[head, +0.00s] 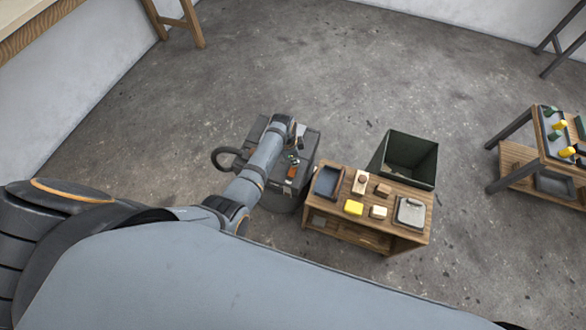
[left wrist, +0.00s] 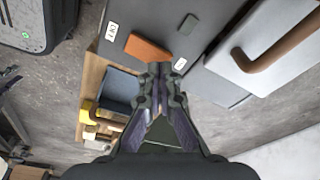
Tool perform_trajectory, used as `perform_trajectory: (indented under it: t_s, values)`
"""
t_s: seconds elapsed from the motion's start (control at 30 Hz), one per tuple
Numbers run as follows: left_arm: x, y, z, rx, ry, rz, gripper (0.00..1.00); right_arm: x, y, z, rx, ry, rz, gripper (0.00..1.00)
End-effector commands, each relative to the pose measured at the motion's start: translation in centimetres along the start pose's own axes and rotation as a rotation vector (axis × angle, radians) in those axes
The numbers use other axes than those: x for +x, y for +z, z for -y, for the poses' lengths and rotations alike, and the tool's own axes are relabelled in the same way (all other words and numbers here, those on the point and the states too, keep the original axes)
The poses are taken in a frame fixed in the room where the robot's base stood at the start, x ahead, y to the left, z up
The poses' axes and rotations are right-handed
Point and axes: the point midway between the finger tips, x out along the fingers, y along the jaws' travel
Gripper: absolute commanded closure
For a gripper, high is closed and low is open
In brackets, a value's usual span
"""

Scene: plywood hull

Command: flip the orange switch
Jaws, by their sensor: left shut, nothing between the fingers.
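The orange switch (head: 292,172) is a small orange block on the top of a dark grey box-like unit (head: 307,143). In the left wrist view the switch (left wrist: 147,50) lies on a dark panel (left wrist: 160,20) between two small white labels. My left gripper (left wrist: 160,69) is shut and empty. Its fingertips are close to the near right end of the switch; I cannot tell whether they touch it. In the head view my left arm reaches over the unit and hides part of it. My right gripper is not in view.
A wooden cart (head: 390,235) with a dark tray, a yellow block and other small items stands right of the unit. A dark green open bin (head: 427,170) is behind it. A workbench (head: 556,165) is at the far right. The floor behind is clear.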

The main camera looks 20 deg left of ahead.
Motion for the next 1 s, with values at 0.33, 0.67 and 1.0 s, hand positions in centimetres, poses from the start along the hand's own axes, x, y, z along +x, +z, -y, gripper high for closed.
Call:
perform_trajectory:
  t_s: [0.33,0.67,1.0]
  values:
    - [0.6,0.1,0.0,0.0,0.0,0.0,1.0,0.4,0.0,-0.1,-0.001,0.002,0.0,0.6]
    - [1.1,0.2,0.0,0.0,0.0,0.001,1.0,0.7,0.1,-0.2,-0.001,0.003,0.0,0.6]
    - [1.6,0.3,0.0,0.0,0.0,0.0,1.0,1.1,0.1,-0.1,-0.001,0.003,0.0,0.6]
